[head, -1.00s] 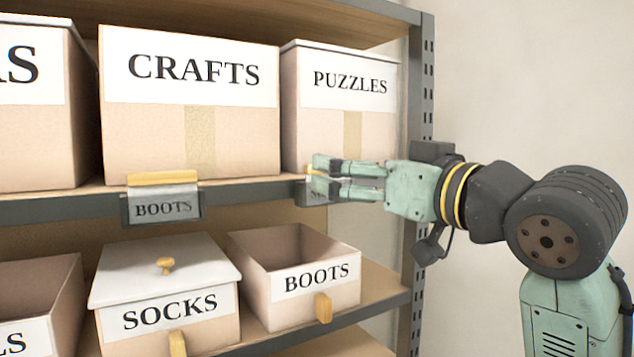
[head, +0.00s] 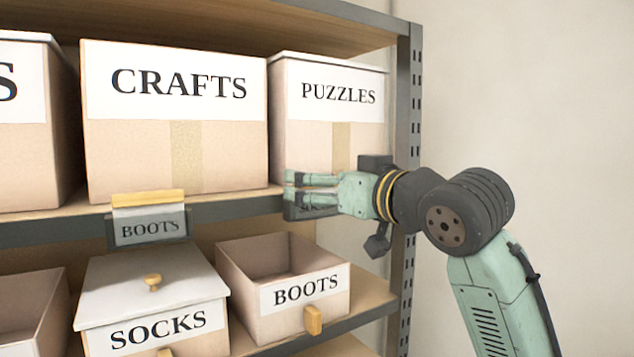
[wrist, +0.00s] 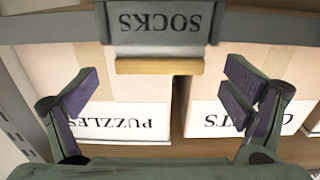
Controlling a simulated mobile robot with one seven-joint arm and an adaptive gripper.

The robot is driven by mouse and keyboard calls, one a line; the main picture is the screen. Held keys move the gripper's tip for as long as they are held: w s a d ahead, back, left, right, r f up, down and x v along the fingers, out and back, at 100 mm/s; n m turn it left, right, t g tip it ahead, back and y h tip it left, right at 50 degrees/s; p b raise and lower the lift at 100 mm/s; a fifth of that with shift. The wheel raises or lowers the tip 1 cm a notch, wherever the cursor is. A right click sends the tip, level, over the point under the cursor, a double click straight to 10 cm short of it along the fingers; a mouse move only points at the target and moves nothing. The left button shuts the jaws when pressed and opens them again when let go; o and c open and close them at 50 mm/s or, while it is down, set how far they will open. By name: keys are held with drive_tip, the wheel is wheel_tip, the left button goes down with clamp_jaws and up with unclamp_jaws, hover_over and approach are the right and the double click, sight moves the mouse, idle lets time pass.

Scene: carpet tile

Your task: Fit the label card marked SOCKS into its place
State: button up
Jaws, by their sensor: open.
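The SOCKS card (wrist: 160,25) shows upside down in the wrist view, a grey face with dark letters and a wooden strip (wrist: 160,67) along one edge. It sits between the sides of a dark holder (wrist: 105,22) on the shelf edge. My gripper (wrist: 163,76) is open, with one finger on each side of the strip and clear gaps to both. In the head view, my gripper (head: 290,187) is in front of the right end of the upper shelf edge. It hides most of the holder (head: 312,211), and the card cannot be read there.
A BOOTS card (head: 150,228) sits in another holder to the left. Boxes marked CRAFTS (head: 175,150) and PUZZLES (head: 305,140) stand on the upper shelf. A lidded SOCKS box (head: 150,290) and an open BOOTS box (head: 285,285) stand below. A shelf upright (head: 408,110) is close by.

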drive_tip(key=shift+w+a, duration=0.15)
drive_tip(key=shift+w, duration=0.05)
drive_tip(key=shift+c, duration=0.4)
drive_tip(key=c, duration=0.8)
drive_tip(key=shift+r, duration=0.1)
drive_tip(key=shift+c, duration=0.2)
